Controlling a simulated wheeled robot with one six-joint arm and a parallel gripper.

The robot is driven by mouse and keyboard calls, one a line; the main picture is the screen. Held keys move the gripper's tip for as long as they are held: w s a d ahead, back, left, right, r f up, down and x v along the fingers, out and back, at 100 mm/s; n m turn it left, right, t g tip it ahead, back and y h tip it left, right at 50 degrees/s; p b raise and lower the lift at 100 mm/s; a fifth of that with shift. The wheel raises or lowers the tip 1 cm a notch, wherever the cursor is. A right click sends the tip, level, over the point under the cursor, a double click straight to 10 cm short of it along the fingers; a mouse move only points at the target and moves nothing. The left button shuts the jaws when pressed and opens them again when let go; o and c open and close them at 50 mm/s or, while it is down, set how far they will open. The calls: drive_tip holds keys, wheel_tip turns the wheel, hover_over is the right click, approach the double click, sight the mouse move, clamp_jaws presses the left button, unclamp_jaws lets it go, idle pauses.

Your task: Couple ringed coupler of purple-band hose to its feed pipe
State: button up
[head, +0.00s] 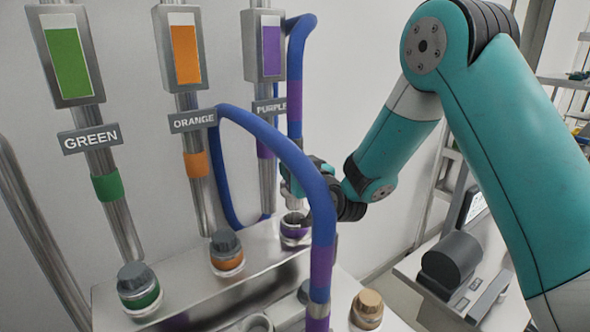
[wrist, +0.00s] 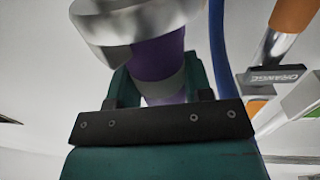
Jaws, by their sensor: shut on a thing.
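My gripper (head: 296,195) is shut on the ringed coupler, partly hidden behind the front hose. In the wrist view the coupler (wrist: 158,58) is purple with a grey ring, between my green jaws, with a wide silver collar (wrist: 140,18) at one end. A blue hose with a purple band (head: 294,95) drops from the top toward my gripper; its lower part is hidden. A purple-ringed fitting (head: 293,237) stands right below my gripper; I cannot tell whether the coupler is seated on it. The purple feed pipe (head: 267,185) runs down the wall under the PURPLE label.
Another blue hose with purple bands (head: 321,262) arches across the front. Dark-capped green (head: 140,288) and orange (head: 227,255) fittings and a tan-capped fitting (head: 367,307) stand on the metal bench. Orange (head: 190,150) and green (head: 112,200) pipes are left. A cart (head: 455,270) stands right.

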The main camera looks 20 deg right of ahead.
drive_tip(key=shift+f, duration=0.1)
drive_tip(key=shift+f+b, duration=1.4)
drive_tip(key=shift+b, duration=0.5)
drive_tip(key=shift+f+b, duration=1.15)
drive_tip(key=shift+b, duration=0.1)
drive_tip(key=shift+f+b, duration=1.1)
drive_tip(key=shift+b, duration=0.35)
drive_tip(key=o, duration=1.6)
